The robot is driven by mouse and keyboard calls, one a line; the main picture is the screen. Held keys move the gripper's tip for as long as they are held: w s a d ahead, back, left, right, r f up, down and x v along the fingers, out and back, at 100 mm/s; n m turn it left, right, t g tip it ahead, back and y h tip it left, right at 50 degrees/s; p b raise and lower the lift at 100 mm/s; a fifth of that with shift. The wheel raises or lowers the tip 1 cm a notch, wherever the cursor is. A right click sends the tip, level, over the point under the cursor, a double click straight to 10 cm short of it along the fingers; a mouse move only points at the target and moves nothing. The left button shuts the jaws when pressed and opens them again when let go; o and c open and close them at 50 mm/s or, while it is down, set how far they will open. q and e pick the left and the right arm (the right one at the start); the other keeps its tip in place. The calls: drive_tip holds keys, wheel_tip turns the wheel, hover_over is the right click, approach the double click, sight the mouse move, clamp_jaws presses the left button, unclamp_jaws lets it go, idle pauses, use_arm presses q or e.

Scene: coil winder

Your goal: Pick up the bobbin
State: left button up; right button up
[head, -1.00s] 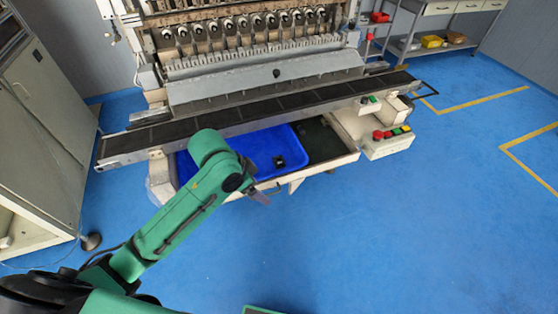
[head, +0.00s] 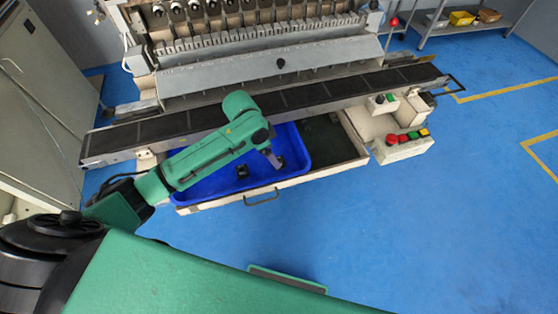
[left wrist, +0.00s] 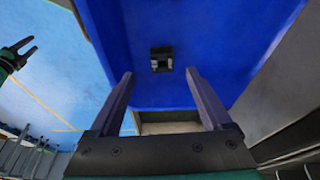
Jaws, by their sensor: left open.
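A small dark bobbin (head: 242,171) lies in the blue tray (head: 215,187) in the machine's drawer. A second dark piece (head: 280,163) shows by my left gripper (head: 271,158), partly hidden by it. In the left wrist view, one dark bobbin with pale sides (left wrist: 161,60) lies on the blue tray floor, beyond and between the fingertips of my left gripper (left wrist: 160,75). The fingers are apart, with nothing between them. My right gripper (left wrist: 27,47) shows at the left edge of that view, its fingers parted and empty. It is not in the head view.
The tray sits in a pulled-out drawer with a front handle (head: 261,198). The winder's long dark belt shelf (head: 310,95) runs above and behind it. A button box (head: 403,146) juts out on the right. The blue floor in front is clear.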

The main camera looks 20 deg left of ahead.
use_arm(q)
drive_tip(key=x, duration=0.4)
drive_tip(key=p+x, duration=0.1)
drive_tip(key=x, duration=0.1)
drive_tip(key=shift+w+d, duration=0.1)
drive_tip(key=shift+w, duration=0.25)
drive_tip(key=shift+f, duration=0.15)
clamp_jaws()
use_arm(e)
drive_tip(key=shift+w+a+r, duration=0.1)
drive_tip(key=shift+w+r, duration=0.2)
drive_tip(key=shift+w, duration=0.3)
drive_tip(key=shift+w+r, duration=0.25)
drive_tip(key=shift+w, duration=0.35)
use_arm(q)
wheel_tip(320, 180, up, 20)
drive_tip(key=b, duration=0.1)
use_arm(e)
drive_tip(key=shift+w+f, duration=0.1)
drive_tip(key=shift+f, duration=0.55)
